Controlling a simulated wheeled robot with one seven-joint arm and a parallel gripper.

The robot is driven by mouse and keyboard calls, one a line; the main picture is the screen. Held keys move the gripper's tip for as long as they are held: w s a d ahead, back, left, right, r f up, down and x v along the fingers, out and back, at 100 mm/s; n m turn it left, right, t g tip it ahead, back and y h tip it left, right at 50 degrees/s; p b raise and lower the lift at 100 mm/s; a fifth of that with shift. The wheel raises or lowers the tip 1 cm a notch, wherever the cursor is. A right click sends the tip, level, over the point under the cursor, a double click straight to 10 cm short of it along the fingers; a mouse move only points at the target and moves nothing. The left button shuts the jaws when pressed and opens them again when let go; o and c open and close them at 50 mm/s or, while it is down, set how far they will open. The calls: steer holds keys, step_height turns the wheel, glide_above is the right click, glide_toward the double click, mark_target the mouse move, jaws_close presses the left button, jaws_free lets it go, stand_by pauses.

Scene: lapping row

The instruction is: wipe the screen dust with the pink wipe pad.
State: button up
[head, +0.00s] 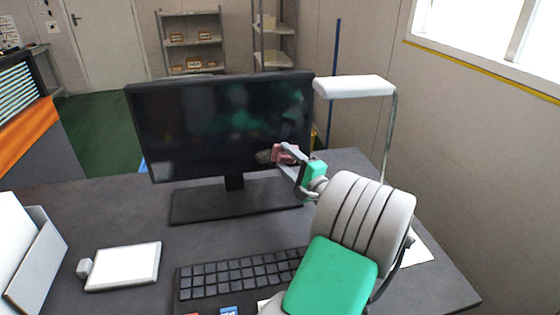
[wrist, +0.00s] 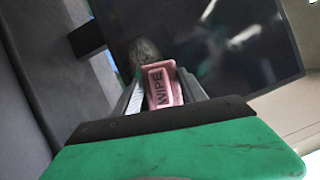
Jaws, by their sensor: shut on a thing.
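The monitor (head: 215,120) stands on the desk with its dark screen facing me. A grey-brown dust smudge (head: 263,156) shows low on the right part of the screen, and also in the wrist view (wrist: 145,50). My gripper (head: 285,155) is shut on the pink wipe pad (head: 279,153), which is marked WIPE in the wrist view (wrist: 162,84). The pad is at the screen's lower right, just beside the smudge in the head view. I cannot tell whether it touches the screen. The pad may hide part of the dust.
A white-headed lamp (head: 354,86) stands right of the monitor, close to my arm. A keyboard (head: 240,274) lies in front, with a white tablet (head: 124,267) to its left. A white holder (head: 38,262) is at the far left. The desk (head: 95,215) is bare left of the monitor base.

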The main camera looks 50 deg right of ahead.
steer(key=s+d, duration=0.2)
steer(key=d, duration=0.1)
steer(key=shift+w+a+p, duration=0.4)
steer(key=shift+w+a, duration=0.15)
steer(key=shift+a, duration=0.25)
steer(key=shift+w+a+p, duration=0.4)
steer(key=shift+w+a, duration=0.1)
steer(key=shift+a, duration=0.3)
steer(key=shift+w+a+r+p, duration=0.1)
steer(key=shift+w+a+p, duration=0.35)
steer(key=shift+w+a, duration=0.5)
steer(key=shift+w+a+r+p, duration=0.1)
steer(key=shift+w+a+p, duration=0.35)
steer(key=shift+a, duration=0.75)
steer(key=shift+w+a+p, duration=0.4)
steer(key=shift+w+a, duration=0.4)
steer(key=shift+a, duration=0.3)
steer(key=shift+r, duration=0.1)
steer(key=s+a, duration=0.1)
steer(key=s, duration=0.1)
steer(key=s+a+b, duration=0.1)
steer(key=s+a, duration=0.1)
steer(key=shift+s+a, duration=0.2)
steer(key=shift+s, duration=0.15)
steer(key=shift+f+b, duration=0.2)
steer(key=shift+b, duration=0.1)
